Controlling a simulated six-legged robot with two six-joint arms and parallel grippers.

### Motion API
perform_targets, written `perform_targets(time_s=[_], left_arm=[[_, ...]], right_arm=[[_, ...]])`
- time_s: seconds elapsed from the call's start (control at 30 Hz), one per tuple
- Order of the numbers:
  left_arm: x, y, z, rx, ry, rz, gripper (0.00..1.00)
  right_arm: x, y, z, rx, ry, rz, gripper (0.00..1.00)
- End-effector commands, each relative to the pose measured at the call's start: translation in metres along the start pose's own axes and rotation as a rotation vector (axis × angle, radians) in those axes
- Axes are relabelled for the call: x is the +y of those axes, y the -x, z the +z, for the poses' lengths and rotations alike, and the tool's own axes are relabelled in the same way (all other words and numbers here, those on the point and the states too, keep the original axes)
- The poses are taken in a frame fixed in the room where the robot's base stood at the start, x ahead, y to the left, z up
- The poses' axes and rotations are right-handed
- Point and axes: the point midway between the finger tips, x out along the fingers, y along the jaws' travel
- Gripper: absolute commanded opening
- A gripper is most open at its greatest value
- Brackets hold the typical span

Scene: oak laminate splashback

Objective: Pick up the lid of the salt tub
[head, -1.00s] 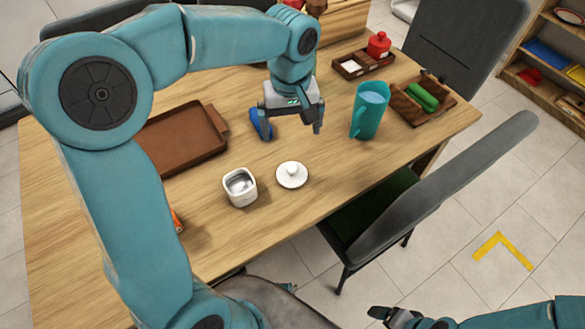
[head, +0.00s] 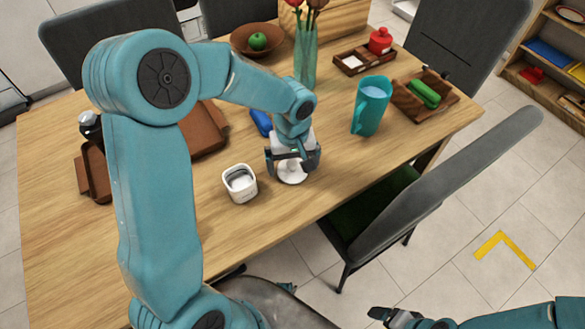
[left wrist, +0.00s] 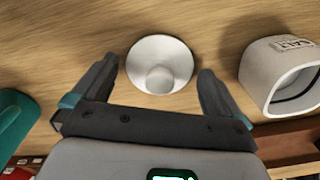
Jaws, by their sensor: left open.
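The white round lid (head: 290,174) with a knob lies on the table, apart from the tub. It also shows in the left wrist view (left wrist: 160,60), knob facing the camera. The white salt tub (head: 239,184) stands open to the left of the lid in the head view; in the left wrist view the tub (left wrist: 282,72) is at the right, with a label on its side. My left gripper (head: 293,168) is over the lid, its jaws open. In the left wrist view its fingers (left wrist: 160,88) stand either side of the lid's near part, holding nothing. My right gripper (head: 380,315) is low in the head view, its jaws unclear.
A teal jug (head: 371,108) stands right of my left gripper, and a blue item (head: 261,122) lies behind it. Brown trays (head: 205,132) are at the left. A vase (head: 305,62) stands at the back. Bare tabletop (head: 245,245) lies in front of the tub.

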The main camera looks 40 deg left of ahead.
Motion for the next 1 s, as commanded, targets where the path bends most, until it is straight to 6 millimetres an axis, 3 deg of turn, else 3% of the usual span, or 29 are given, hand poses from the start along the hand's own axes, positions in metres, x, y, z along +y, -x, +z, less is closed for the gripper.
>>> perform_targets(time_s=[0.17, 0.3, 0.77, 1.0], left_arm=[[0.0, 0.0, 0.0, 0.0, 0.0, 0.0, 0.97], [0.0, 0.001, 0.0, 0.0, 0.0, 0.0, 0.53], [0.0, 0.006, -0.001, 0.002, 0.0, 0.0, 0.52], [0.001, 0.043, -0.001, 0.005, 0.0, 0.004, 0.52]], right_arm=[[0.0, 0.0, 0.0, 0.0, 0.0, 0.0, 0.84], [0.0, 0.0, 0.0, 0.0, 0.0, 0.0, 0.84], [0.0, 0.001, 0.0, 0.0, 0.0, 0.0, 0.84], [-0.002, 0.005, 0.0, 0.0, 0.0, 0.0, 0.84]])
